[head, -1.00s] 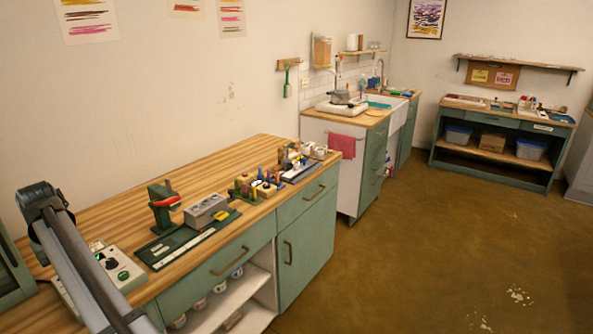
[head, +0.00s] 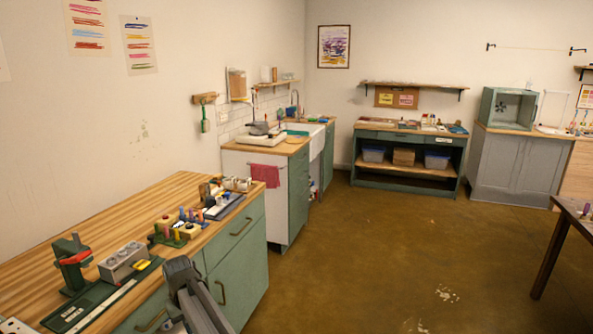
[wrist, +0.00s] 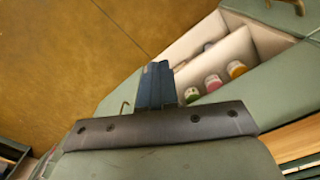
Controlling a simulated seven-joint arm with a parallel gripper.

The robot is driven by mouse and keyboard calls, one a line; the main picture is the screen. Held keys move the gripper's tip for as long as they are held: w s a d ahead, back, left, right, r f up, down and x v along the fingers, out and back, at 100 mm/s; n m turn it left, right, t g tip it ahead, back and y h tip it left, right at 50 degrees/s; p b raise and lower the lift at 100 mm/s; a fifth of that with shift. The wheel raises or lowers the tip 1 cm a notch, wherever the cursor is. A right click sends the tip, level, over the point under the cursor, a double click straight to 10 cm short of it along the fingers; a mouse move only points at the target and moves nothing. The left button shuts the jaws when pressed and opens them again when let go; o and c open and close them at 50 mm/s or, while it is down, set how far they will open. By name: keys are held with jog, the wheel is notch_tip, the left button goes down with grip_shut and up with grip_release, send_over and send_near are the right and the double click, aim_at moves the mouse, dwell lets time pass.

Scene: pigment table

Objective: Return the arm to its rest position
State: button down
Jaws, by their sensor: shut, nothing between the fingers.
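My gripper (wrist: 157,72) shows in the wrist view as two dark blue fingers pressed together, shut and empty. It points toward the brown floor (wrist: 60,50) and the front of the green cabinet (wrist: 112,103). In the head view, a grey part of my arm (head: 192,290) rises at the bottom, in front of the cabinet under the wooden worktop (head: 150,205). I cannot make out the fingers in the head view.
On the worktop stand a green stand with a red part (head: 72,262), a grey block (head: 123,262) and small bottles (head: 182,224). The floor (head: 370,260) to the right is clear.

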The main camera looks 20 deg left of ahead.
jog(key=w+d+f+m, duration=0.2)
jog(key=w+d+f, duration=0.2)
jog(key=d, duration=0.8)
jog(key=w+d+f+m, duration=0.2)
jog(key=w+d+f, duration=0.25)
jog(key=d, duration=0.65)
jog(key=w+d+f+m, duration=0.25)
jog(key=w+d, duration=0.25)
jog(key=d, duration=0.7)
jog(key=s+d+f+m, duration=0.2)
jog(key=s+d+f, duration=0.1)
jog(key=d, duration=0.8)
jog(key=s+d+f+m, duration=0.2)
jog(key=s+d+f, duration=0.1)
jog(key=d, duration=0.8)
jog(key=s+d+f+m, duration=0.1)
jog(key=s+d+f, duration=0.15)
jog(key=d, duration=0.95)
jog(key=s+f+g, duration=0.3)
jog(key=s+f, duration=0.7)
jog(key=s, duration=0.5)
jog(key=s+f+g, duration=0.3)
jog(key=s+f, duration=0.7)
jog(key=s, duration=0.4)
jog(key=shift+s+a+g, duration=0.35)
jog(key=shift+g, duration=0.05)
